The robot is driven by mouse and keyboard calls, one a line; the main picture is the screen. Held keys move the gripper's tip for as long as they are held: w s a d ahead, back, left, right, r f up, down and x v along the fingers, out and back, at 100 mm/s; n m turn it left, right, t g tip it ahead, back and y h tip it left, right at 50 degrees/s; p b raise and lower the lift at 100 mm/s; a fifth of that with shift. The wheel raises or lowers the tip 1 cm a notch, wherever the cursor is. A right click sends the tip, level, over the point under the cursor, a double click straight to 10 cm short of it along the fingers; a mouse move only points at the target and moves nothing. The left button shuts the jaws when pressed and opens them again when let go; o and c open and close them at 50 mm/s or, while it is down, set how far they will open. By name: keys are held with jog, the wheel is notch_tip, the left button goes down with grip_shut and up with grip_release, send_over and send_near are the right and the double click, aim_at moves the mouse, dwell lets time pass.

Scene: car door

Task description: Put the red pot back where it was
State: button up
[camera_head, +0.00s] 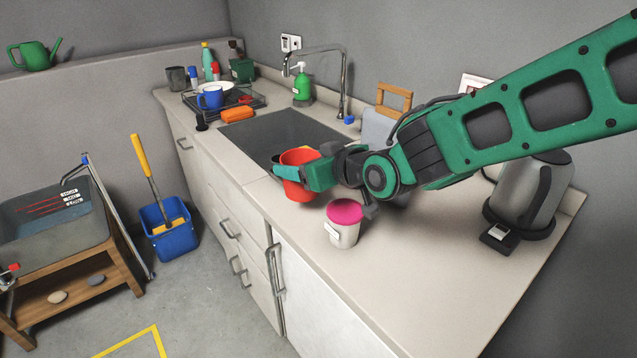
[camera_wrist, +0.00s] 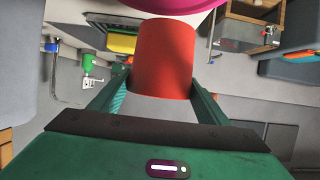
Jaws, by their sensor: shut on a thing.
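The red pot (camera_head: 299,172) is held at the end of my green arm, over the counter at the near edge of the sink. My gripper (camera_head: 290,170) is shut on it from its side. In the wrist view the red pot (camera_wrist: 166,58) stands between both fingers of my gripper (camera_wrist: 160,88). The pot looks roughly upright in the head view. I cannot tell whether its base touches the counter. Part of its right side is hidden by my gripper.
A white cup with a pink lid (camera_head: 344,222) stands close in front of my gripper. The sink (camera_head: 270,132) lies behind, with a dish rack (camera_head: 222,108), orange sponge (camera_head: 238,114) and green soap bottle (camera_head: 302,84). A kettle (camera_head: 530,192) stands right. The front counter (camera_head: 420,270) is clear.

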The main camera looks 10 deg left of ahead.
jog(key=shift+w+d+f, duration=0.85)
jog(key=shift+w+d, duration=0.2)
jog(key=shift+f, duration=2.05)
jog(key=shift+f, duration=0.1)
jog(key=o, duration=1.3)
jog(key=shift+c, duration=0.2)
jog(key=v, duration=1.2)
jog(key=shift+d, duration=0.1)
